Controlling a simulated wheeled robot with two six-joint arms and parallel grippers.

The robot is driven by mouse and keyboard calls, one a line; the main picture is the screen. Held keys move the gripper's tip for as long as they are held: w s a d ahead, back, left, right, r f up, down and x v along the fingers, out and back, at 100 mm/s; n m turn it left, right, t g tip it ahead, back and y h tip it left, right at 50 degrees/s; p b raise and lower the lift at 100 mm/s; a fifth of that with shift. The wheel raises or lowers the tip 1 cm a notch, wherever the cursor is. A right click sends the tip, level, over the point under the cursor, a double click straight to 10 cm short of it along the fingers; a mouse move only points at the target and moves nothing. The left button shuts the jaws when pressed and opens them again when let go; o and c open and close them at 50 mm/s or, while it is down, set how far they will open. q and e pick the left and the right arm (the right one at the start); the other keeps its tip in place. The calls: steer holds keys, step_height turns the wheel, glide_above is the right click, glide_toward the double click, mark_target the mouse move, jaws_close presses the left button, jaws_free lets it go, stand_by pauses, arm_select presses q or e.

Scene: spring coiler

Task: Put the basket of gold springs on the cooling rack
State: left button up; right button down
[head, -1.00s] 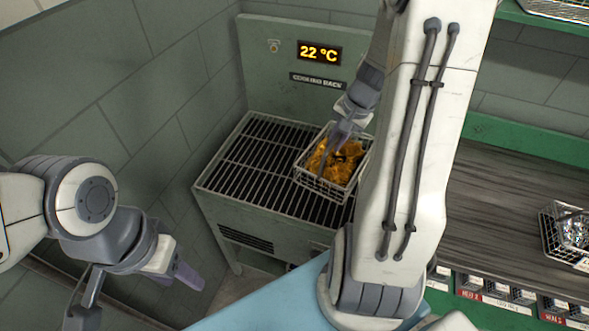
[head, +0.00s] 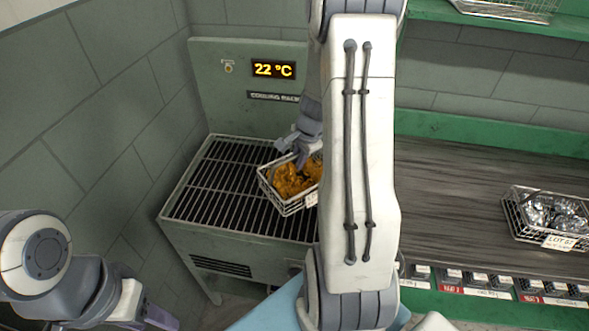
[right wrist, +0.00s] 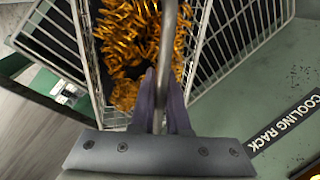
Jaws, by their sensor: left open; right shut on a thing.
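The wire basket of gold springs (head: 290,183) is at the right part of the cooling rack (head: 222,182), over its black slats. Whether it rests on the slats or hangs just above them I cannot tell. My right gripper (head: 298,150) reaches down to it and is shut on the basket's handle; in the right wrist view the fingers (right wrist: 160,100) close around the grey handle bar (right wrist: 168,45), with the gold springs (right wrist: 128,45) behind. My right arm hides the rack's right side. My left gripper (head: 150,318) is open and empty at the lower left, partly cut off by the frame.
A wire basket of silver springs (head: 550,218) with a lot tag stands on the dark bench (head: 450,200) at right. Another wire basket (head: 508,8) is on the upper shelf. The rack's back panel (head: 215,75) shows 22 °C. The rack's left part is clear.

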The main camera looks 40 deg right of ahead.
mark_target(296, 171)
steer(key=shift+w+a+f, duration=0.1)
steer(key=shift+w+a, duration=0.05)
steer(key=shift+w, duration=0.2)
steer(key=shift+f, duration=0.25)
steer(key=shift+f+b, duration=0.95)
steer(key=shift+f, duration=0.9)
steer(key=shift+f, duration=0.1)
steer(key=c, duration=0.9)
jaws_free()
